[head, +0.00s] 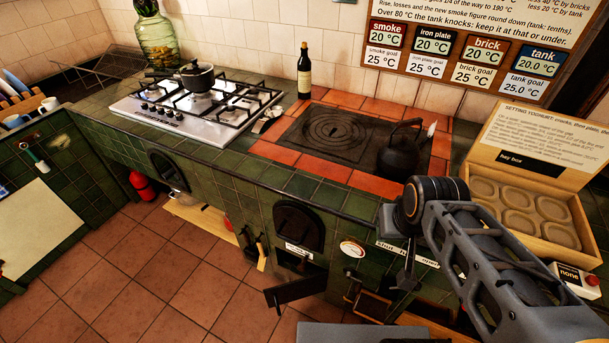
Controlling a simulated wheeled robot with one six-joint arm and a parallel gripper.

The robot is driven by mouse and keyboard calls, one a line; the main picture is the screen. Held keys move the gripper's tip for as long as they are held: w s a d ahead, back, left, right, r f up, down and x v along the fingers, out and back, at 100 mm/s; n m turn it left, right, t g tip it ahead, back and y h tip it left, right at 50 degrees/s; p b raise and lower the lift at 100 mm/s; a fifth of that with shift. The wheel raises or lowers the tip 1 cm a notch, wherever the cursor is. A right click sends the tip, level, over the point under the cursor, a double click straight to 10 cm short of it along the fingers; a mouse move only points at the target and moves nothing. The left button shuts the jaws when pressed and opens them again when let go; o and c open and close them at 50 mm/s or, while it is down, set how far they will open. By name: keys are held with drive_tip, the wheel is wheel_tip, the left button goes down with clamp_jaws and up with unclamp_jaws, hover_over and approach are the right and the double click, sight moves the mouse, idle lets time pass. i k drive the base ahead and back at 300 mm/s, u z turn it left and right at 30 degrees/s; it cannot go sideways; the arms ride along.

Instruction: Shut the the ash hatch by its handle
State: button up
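The ash hatch appears to be the low opening (297,264) in the green tiled front, under the arched black door (298,226). Its dark door leaf (296,290) stands swung out into the room, to the lower left of the arm. I cannot clearly make out its handle. My arm comes in from the lower right, and my gripper (405,279) hangs down in front of the tiled front, to the right of the hatch and apart from its door. Its fingers are small and dark, so I cannot tell whether they are open.
A round gauge (351,249) sits on the front between the hatch and my gripper. A black kettle (401,152) stands on the hob above. Dark tools (253,246) hang left of the hatch. The tiled floor (200,295) to the left is clear.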

sight(276, 296)
drive_tip(key=u, duration=0.05)
drive_tip(key=k, duration=0.45)
drive_tip(key=u, duration=1.5)
drive_tip(key=k, duration=0.6)
drive_tip(key=z, duration=0.65)
drive_tip(key=i, duration=1)
drive_tip(key=u, duration=1.95)
drive_tip(key=k, duration=0.35)
drive_tip(key=u, duration=0.15)
